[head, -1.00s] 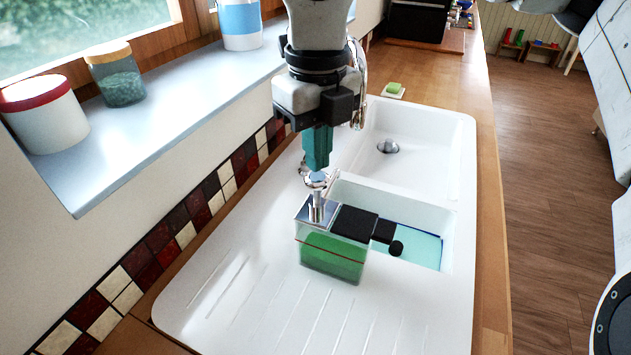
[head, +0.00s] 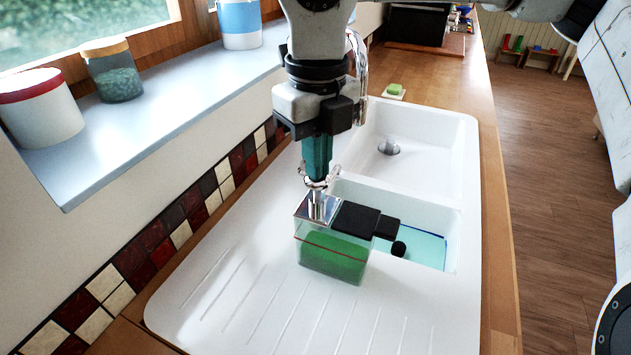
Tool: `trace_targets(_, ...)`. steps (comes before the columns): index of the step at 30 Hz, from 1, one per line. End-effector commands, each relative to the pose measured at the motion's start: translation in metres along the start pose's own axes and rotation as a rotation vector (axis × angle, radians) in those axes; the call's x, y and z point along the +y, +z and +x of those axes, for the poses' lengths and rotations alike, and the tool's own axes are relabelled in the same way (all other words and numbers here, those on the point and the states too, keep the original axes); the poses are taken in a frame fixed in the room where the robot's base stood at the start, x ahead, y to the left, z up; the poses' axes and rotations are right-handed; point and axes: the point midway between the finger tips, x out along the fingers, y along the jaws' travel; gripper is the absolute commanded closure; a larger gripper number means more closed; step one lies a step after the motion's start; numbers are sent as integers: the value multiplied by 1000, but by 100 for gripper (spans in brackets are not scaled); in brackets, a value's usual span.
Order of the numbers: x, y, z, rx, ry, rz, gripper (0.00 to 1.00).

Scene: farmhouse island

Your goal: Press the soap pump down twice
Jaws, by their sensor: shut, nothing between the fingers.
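The soap dispenser (head: 333,262) is a clear box with green liquid and a dark red line around it. It stands upright on the ribbed drainboard, beside the small sink basin. Its chrome pump (head: 318,205) rises from the left part of its top, with a black block (head: 355,221) to the right. My gripper (head: 317,179), with teal fingers, is shut and empty. It points straight down with its fingertips at the top of the pump and hides part of the pump head. I cannot tell whether the pump is pressed down.
The white sink (head: 220,285) has a small basin with a teal and blue item (head: 425,246) and a larger basin behind. A chrome faucet stands behind my gripper. A green soap (head: 395,89) lies at the back. Jars (head: 113,72) line the sill at left.

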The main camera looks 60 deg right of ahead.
Motion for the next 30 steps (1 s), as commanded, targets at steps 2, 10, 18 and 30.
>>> trace_targets(2,0,0,5,0,0,0,100)
trace_targets(10,0,0,10,0,0,0,100)
trace_targets(18,0,0,8,0,-1,0,100)
trace_targets(30,0,0,-16,1,-1,1,100)
